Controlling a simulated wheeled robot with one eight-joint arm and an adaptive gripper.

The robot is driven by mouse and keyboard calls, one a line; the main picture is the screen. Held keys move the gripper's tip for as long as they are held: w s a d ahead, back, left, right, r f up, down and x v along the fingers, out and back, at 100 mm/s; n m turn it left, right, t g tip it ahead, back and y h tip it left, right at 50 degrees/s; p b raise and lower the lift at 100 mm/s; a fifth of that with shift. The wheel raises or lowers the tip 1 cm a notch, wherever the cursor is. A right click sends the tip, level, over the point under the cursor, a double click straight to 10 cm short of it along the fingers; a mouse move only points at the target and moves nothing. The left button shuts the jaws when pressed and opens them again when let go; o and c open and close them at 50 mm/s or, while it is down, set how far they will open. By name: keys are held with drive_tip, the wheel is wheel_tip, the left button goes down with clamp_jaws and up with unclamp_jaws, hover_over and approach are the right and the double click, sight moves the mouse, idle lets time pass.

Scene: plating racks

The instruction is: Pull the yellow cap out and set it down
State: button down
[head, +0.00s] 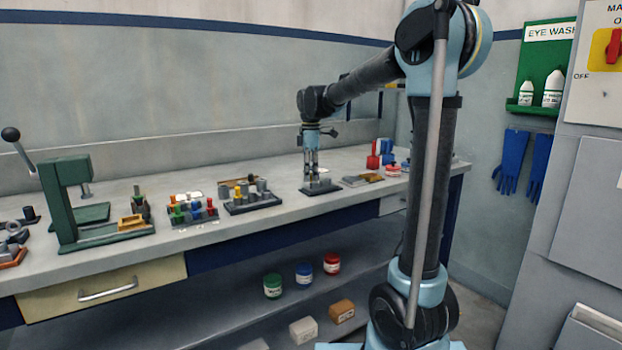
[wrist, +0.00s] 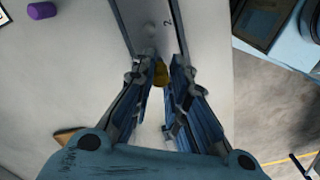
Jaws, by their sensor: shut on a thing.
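The yellow cap (wrist: 161,73) shows in the wrist view between the fingertips of my gripper (wrist: 161,82), which is shut on it. In the head view my gripper (head: 311,172) points straight down over a small dark-edged rack (head: 330,189) on the bench, and the cap is too small or hidden to make out. In the wrist view the rack's pale top (wrist: 205,40) carries a mark like a 2, and a round grey spot lies just beyond the cap. I cannot tell whether the cap is still seated in the rack.
Left of my gripper stand a rack of grey cylinders (head: 262,200) and a rack of coloured pieces (head: 186,219). A green press (head: 70,205) is farther left. A purple cylinder (wrist: 42,10) lies on the bench in the wrist view.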

drive_tip(key=shift+r, duration=0.85)
